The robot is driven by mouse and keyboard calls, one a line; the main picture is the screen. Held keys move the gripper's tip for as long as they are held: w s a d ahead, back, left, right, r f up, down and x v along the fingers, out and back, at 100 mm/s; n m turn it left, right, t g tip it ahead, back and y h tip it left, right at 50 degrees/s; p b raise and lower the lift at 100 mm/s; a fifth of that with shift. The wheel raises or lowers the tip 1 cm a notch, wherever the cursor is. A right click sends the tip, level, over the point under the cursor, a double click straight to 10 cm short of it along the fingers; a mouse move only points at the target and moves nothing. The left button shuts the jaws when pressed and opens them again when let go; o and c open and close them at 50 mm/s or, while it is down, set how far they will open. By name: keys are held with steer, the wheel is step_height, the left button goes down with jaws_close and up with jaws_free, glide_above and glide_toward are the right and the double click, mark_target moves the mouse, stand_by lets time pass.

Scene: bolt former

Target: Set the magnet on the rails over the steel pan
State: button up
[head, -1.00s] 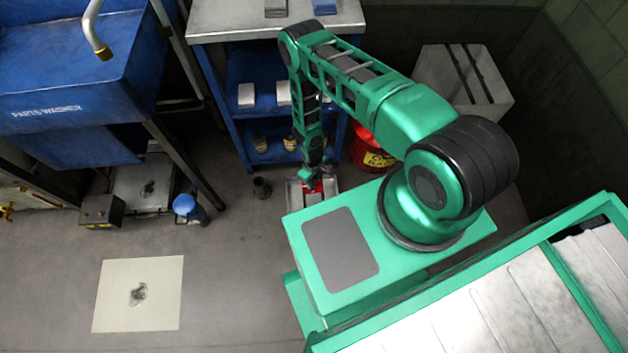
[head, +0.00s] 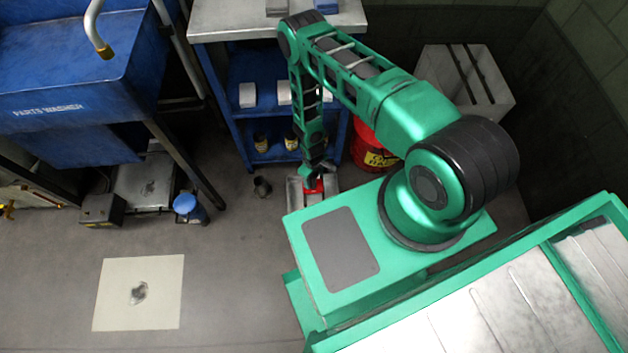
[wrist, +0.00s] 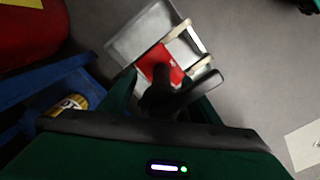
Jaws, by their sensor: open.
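The red magnet (wrist: 160,66) is over the steel pan (wrist: 140,36) in the wrist view and seems to lie across the two pale rails (wrist: 178,30). The jaws and a dark handle-like part hide its near side, so its contact with the rails cannot be fully seen. My gripper (wrist: 163,98) is open, with its fingers close around the magnet's near end. In the head view the magnet (head: 314,187) shows as a small red patch below my gripper (head: 316,176), at the pan (head: 294,192) on the floor.
A blue shelf cart (head: 240,120) stands just behind the pan, with a red can (head: 368,150) to its right. The floor further left is clear around a pale stained sheet (head: 160,310).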

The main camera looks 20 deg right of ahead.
step_height(320, 180, up, 9)
steer(key=shift+a+f, duration=0.1)
steer(key=shift+f, duration=0.1)
steer(key=shift+w, duration=0.1)
